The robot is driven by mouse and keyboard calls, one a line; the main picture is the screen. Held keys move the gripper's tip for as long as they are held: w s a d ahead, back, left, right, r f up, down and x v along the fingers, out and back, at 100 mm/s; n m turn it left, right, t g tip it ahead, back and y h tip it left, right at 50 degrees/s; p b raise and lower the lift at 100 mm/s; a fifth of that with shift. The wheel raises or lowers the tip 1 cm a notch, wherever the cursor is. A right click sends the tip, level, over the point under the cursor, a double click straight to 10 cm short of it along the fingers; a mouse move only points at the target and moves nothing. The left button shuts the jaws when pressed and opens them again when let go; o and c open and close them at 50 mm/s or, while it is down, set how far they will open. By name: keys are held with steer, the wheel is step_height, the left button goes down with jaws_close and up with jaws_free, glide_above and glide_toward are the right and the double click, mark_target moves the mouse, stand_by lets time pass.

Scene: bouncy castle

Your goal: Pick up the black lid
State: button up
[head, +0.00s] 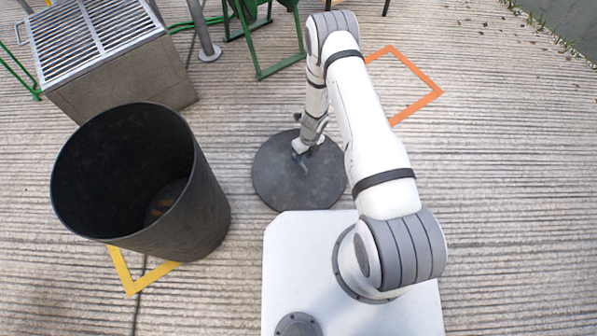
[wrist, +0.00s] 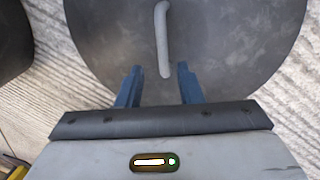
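The black lid (head: 273,178) is a round, dark grey disc lying flat on the ground in front of my base in the head view. In the wrist view the lid (wrist: 225,50) fills the upper middle, with a grey bar handle (wrist: 161,40) standing on it. My gripper (head: 303,155) is over the lid near its handle. In the wrist view my gripper (wrist: 158,72) has its two blue fingers apart, one to each side of the line of the handle. The handle's near end lies between the fingertips in the picture. Contact cannot be told.
A tall black open bin (head: 205,215) stands left of the lid, on a yellow floor marking (head: 122,272). A metal grated box (head: 125,85) is behind it. A green frame (head: 262,55) and an orange square outline (head: 432,95) lie farther back. The ground at right is clear.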

steer(key=f+b, duration=0.1)
steer(key=f, duration=0.1)
steer(key=f+b, duration=0.1)
steer(key=f, duration=0.1)
steer(key=a+f+b, duration=0.1)
steer(key=f, duration=0.1)
steer(key=shift+a+f, duration=0.1)
steer(key=shift+f, duration=0.25)
steer(key=shift+r, duration=0.1)
steer(key=shift+c, duration=0.5)
jaws_close()
stand_by(0.5)
